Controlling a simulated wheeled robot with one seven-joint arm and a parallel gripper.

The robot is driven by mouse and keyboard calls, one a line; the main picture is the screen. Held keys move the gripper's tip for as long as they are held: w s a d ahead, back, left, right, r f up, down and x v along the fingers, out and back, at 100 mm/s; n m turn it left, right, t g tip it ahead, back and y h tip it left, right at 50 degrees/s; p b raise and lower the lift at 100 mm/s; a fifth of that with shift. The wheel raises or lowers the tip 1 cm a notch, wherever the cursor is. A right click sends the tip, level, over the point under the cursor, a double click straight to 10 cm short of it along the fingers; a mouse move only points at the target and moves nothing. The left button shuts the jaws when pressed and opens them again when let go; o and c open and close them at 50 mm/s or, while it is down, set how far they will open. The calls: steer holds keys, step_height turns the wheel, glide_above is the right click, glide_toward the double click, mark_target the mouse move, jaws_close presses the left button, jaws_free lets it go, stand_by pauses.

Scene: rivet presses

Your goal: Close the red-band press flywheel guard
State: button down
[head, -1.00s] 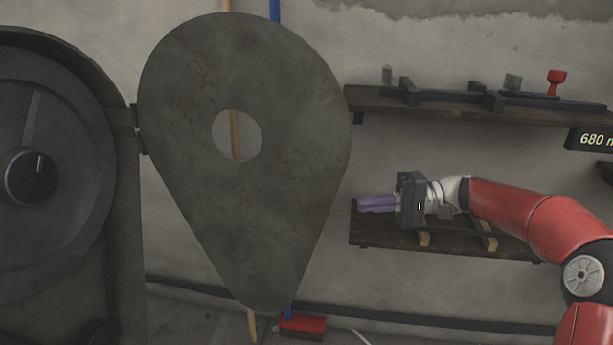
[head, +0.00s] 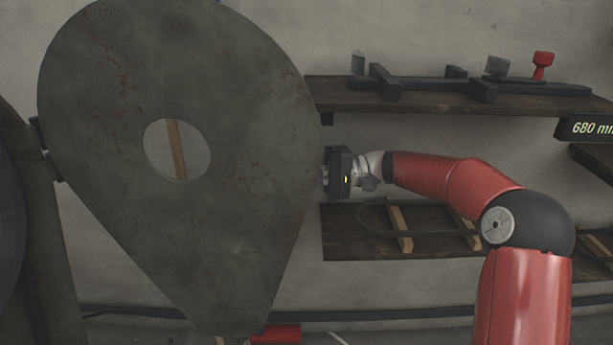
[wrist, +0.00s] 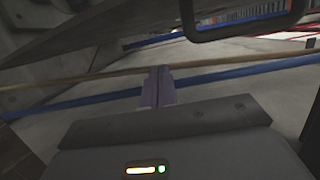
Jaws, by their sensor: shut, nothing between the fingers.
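The flywheel guard (head: 235,225) is a large grey teardrop plate with a round hole. It stands swung open from the dark press housing (head: 42,240), on a hinge (head: 48,148) at its left edge. No red band shows on the visible part of the press. My gripper (head: 339,173) is at the guard's right edge, and its fingers are hidden behind the plate in the head view. The wrist view shows the fingers (wrist: 157,86) together and empty, below what looks like the guard's surface (wrist: 110,48). I cannot tell whether they touch it.
A dark looped bar (wrist: 245,25) shows at the top of the wrist view. An upper shelf (head: 440,105) with tools and a lower shelf (head: 350,245) are on the wall to the right. A red block (head: 275,335) lies low behind the guard's tip.

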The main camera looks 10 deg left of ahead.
mark_target(270, 194)
steer(key=s+a, duration=0.1)
steer(key=s, duration=0.1)
steer(key=s+a, duration=0.3)
steer(key=shift+s+a, duration=0.25)
steer(key=shift+s, duration=0.15)
steer(key=shift+s+d, duration=0.1)
steer(key=shift+s, duration=0.3)
